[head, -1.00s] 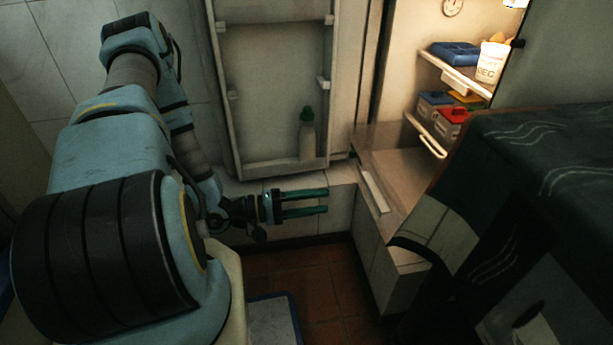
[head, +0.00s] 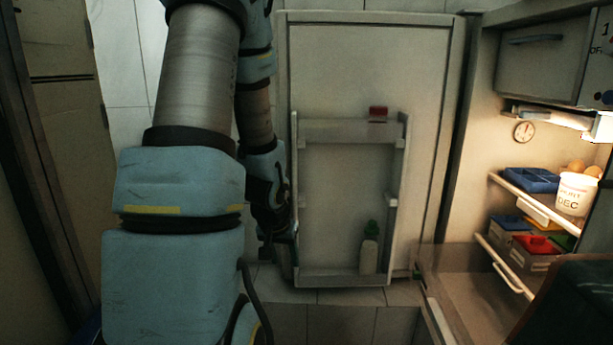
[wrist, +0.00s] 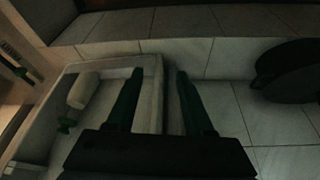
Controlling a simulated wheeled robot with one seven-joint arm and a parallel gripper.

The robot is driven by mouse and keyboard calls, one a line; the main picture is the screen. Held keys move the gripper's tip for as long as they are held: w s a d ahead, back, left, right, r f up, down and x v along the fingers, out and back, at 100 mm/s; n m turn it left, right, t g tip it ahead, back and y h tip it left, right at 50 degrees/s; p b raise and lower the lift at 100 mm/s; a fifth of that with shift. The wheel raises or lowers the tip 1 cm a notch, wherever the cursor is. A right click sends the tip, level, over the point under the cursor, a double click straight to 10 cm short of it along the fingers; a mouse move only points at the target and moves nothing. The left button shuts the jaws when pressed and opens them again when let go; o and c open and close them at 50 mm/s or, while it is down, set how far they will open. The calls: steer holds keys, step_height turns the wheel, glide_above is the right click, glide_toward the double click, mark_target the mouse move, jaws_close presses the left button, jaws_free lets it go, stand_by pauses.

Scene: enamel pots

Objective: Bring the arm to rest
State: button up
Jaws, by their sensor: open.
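My arm rises at the left of the head view, and its end hangs beside the left edge of the open door (head: 455,130). In the head view the gripper's fingers are hidden or too dark to make out.
The door's rack (head: 345,277) holds a white bottle with a green cap (head: 370,247). At right, lit shelves (head: 535,213) hold a blue tray (head: 530,180), a white tub (head: 576,193) and several coloured-lid boxes (head: 537,252). A dark round thing (wrist: 290,72) lies right in the wrist view.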

steer(key=s+a+r+n+g+y+p, duration=0.1)
steer(key=s+r+g, duration=0.1)
steer(key=s+r, duration=0.85)
step_height(320, 180, up, 30)
steer(key=p, duration=3.1)
steer(key=shift+w+a, duration=0.15)
steer(key=shift+a, duration=0.05)
